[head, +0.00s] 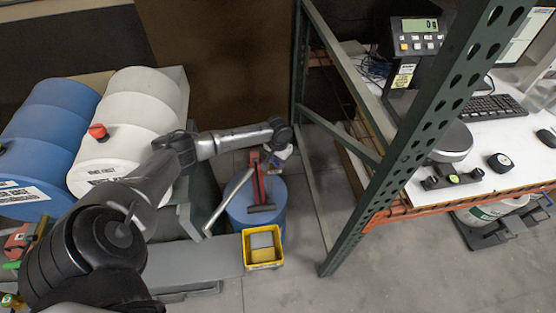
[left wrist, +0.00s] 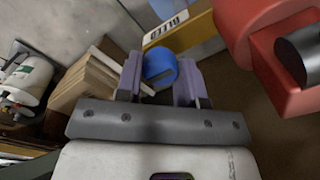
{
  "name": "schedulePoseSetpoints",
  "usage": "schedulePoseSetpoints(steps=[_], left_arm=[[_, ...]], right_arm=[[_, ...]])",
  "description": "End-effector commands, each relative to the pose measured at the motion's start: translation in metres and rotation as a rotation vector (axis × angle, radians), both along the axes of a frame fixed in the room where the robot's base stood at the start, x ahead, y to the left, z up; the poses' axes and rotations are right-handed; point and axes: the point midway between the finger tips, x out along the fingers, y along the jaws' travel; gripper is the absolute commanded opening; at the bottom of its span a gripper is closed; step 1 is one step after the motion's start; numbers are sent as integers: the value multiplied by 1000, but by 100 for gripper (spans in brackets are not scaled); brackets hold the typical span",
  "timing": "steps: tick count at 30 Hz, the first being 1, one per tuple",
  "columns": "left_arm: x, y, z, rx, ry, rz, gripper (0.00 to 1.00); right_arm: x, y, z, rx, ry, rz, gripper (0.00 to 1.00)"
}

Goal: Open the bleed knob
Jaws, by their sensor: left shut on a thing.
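A round blue knob (left wrist: 160,68) sits between the two finger pads of my left gripper (left wrist: 160,82) in the left wrist view. The gripper is shut on it. A white label (left wrist: 166,27) with dark lettering, on a yellow strip, is just behind the knob; its word is hard to read. In the head view my left gripper (head: 281,152) is beside the red pump (head: 258,182) on top of the blue drum (head: 238,206). The knob itself is hidden there by my wrist. My right gripper is in neither view.
A white drum (head: 120,150) and another blue drum (head: 48,135) lie at the left. A yellow bin (head: 278,262) is in front of the pump. A green rack post (head: 425,130) stands right of my gripper. A red part (left wrist: 265,30) is close by in the wrist view.

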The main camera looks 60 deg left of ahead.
Motion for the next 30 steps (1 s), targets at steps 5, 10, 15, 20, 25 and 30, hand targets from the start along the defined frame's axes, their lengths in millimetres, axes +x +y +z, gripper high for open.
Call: schedulePoseSetpoints(steps=[5,10,15,20,25,30], left_arm=[[0,0,1,-1,0,7,12],[0,0,4,-2,0,59,12],[0,-1,7,-4,2,172,12],[0,-2,7,-4,4,318,12],[0,-2,6,-5,3,480,12],[0,-2,5,-4,2,642,12]], right_arm=[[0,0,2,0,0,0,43],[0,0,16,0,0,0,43],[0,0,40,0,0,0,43],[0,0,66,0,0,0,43],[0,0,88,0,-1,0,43],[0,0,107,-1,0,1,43]])
